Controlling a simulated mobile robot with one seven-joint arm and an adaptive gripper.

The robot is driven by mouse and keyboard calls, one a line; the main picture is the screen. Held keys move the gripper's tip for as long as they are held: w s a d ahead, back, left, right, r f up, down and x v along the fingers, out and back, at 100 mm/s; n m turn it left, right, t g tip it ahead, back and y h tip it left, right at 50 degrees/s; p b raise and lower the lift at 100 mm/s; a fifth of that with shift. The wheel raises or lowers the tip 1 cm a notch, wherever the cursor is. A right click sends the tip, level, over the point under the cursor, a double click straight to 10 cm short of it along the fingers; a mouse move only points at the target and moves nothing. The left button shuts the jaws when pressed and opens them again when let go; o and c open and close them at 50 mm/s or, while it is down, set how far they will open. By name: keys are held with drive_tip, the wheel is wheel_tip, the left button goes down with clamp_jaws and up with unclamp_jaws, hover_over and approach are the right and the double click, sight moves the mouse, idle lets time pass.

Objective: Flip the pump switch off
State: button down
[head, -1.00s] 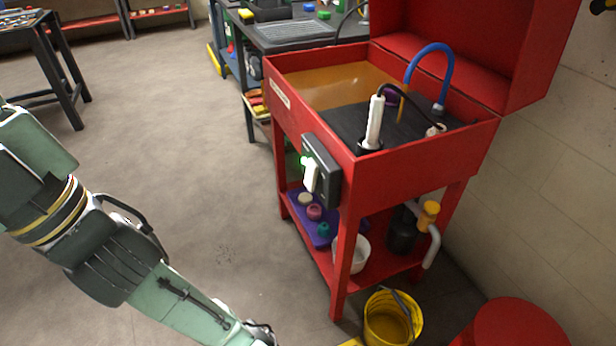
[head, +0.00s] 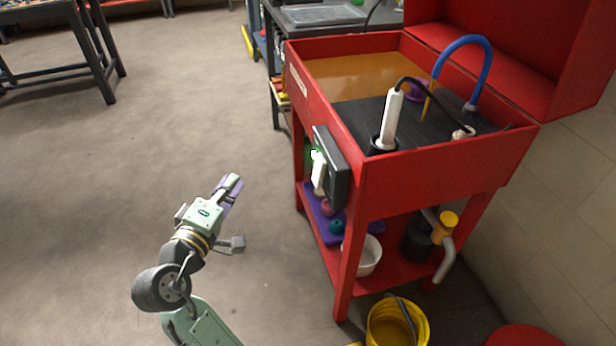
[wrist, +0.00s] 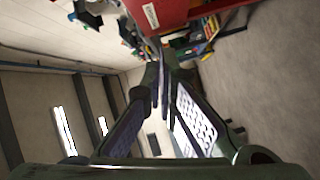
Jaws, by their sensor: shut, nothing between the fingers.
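The pump switch is a dark box (head: 337,176) on the outer wall of the red wash basin (head: 420,185). It has a white lever (head: 318,173) and a lit green light (head: 316,154) near the lever's top. My gripper (head: 236,182) is shut and empty. It is in the air to the left of the switch, apart from it, with its fingers pointing up and right in the head view. In the wrist view the fingertips (wrist: 161,66) are close together, and part of the red basin (wrist: 178,12) shows above them. I cannot make out the switch there.
A blue hose (head: 462,45) and a white-handled brush (head: 391,118) are on the basin. A yellow bucket (head: 398,320) stands on the floor by its legs. The lower shelf holds a white bowl (head: 368,262). The floor left of the basin is clear.

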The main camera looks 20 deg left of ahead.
sight(319, 172)
drive_tip(key=d+f+h, duration=0.4)
drive_tip(key=d, duration=0.1)
drive_tip(key=shift+s+d+g, duration=0.25)
drive_tip(key=shift+d+g, duration=0.15)
drive_tip(key=shift+f, duration=0.1)
drive_tip(key=d+p+x, duration=0.2)
drive_tip(key=x, duration=1.1)
drive_tip(key=shift+s+d+f, duration=0.2)
drive_tip(key=shift+s+d, duration=0.1)
drive_tip(key=shift+d, duration=0.05)
